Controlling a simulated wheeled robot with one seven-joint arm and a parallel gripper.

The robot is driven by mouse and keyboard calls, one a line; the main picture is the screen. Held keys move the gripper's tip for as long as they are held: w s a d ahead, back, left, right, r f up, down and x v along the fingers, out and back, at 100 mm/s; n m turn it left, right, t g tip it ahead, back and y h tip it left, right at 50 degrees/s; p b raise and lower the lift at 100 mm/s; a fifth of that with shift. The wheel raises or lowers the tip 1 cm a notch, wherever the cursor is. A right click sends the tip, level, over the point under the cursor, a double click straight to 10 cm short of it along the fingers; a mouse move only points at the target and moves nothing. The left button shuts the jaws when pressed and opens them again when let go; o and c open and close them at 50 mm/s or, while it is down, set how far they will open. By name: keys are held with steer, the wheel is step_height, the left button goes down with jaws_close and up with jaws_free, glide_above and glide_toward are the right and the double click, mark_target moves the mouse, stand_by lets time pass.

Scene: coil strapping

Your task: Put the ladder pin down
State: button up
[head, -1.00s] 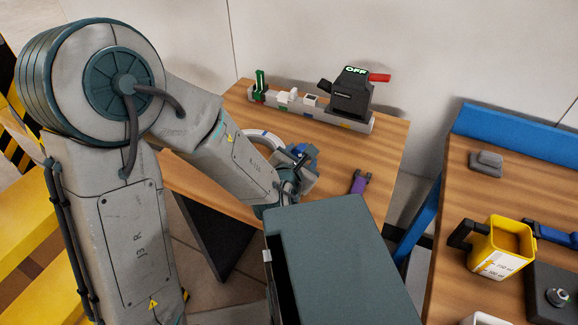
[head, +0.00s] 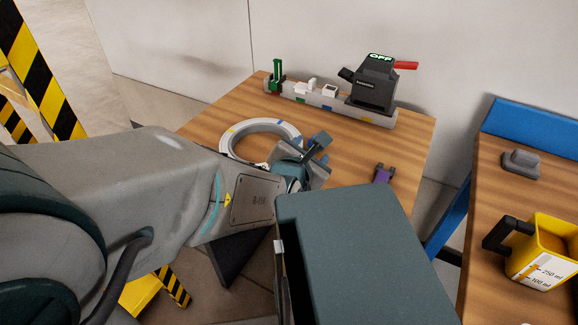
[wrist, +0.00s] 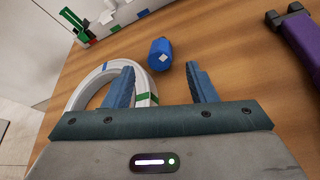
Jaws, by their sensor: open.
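My gripper (head: 312,160) is low over the wooden table in the head view, partly hidden behind my own body. In the wrist view its two blue fingers (wrist: 160,84) are apart with nothing between them. A blue faceted piece with a white diamond mark (wrist: 160,54) is on the table just beyond the fingertips, apart from them. A purple piece (wrist: 303,40) lies at the right of the wrist view; it also shows in the head view (head: 384,173). I cannot tell which piece is the ladder pin.
A white ring-shaped coil (head: 234,135) lies left of my gripper, close to the left finger in the wrist view. A grey rail (head: 330,101) with a black OFF box (head: 374,90) stands at the back. A yellow jug (head: 545,250) stands on the right-hand bench.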

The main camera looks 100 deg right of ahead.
steer(key=v, duration=0.2)
steer(key=shift+w+a+r+b, duration=0.1)
steer(key=shift+a+b, duration=0.15)
steer(key=shift+b, duration=0.1)
steer(key=shift+w+a+r+b, duration=0.1)
steer(key=shift+w+a+b, duration=0.15)
steer(key=shift+a+b, duration=0.4)
steer(key=shift+b+v, duration=0.7)
steer(key=shift+v, duration=0.35)
steer(key=shift+w+d+r, duration=0.1)
steer(key=shift+r, duration=0.05)
